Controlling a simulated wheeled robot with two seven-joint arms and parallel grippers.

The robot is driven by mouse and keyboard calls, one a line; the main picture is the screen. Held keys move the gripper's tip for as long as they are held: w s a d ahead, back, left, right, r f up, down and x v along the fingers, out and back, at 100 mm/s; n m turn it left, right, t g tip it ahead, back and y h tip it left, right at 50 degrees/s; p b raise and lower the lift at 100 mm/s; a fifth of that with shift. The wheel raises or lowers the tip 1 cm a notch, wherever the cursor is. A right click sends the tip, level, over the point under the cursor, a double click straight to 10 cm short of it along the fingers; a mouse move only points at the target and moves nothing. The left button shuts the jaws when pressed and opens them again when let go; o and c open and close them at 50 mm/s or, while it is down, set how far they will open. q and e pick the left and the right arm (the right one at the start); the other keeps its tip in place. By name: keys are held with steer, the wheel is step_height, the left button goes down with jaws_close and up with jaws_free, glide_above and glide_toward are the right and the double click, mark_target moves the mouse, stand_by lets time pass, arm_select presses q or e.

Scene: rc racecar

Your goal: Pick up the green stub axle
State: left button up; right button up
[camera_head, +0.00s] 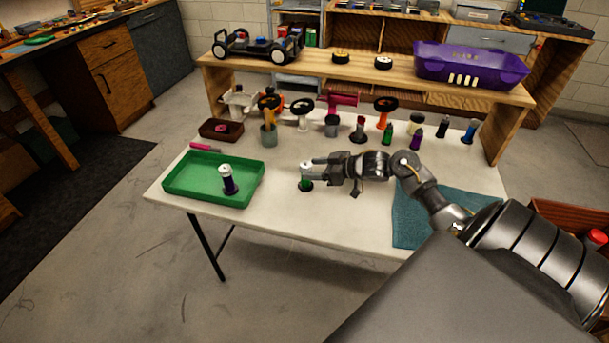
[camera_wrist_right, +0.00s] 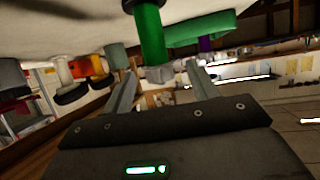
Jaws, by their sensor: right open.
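The green stub axle (camera_head: 306,184) stands upright on the pale table, right of the green tray, with a light grey upper end. My right gripper (camera_head: 308,166) reaches in from the right at the height of that upper end. In the right wrist view the green stub axle (camera_wrist_right: 150,35) hangs in from the top of the picture, its grey end between the tips of my open right gripper (camera_wrist_right: 161,72). Gaps show on both sides of the grey end. The left gripper is not in view.
The green tray (camera_head: 180,190) holds a purple stub axle (camera_head: 228,180). Several upright parts stand along the table's back, including another green piece (camera_head: 387,134). A teal cloth (camera_head: 408,228) lies at right under my arm. A wooden shelf (camera_head: 320,67) stands behind, carrying a purple car body (camera_head: 470,66).

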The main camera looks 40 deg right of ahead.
mark_target(301, 168)
steer(key=shift+p+x, duration=0.3)
steer(key=shift+x, duration=2.5)
steer(key=shift+d+r, duration=0.1)
steer(key=shift+c, duration=0.3)
steer(key=c, duration=1)
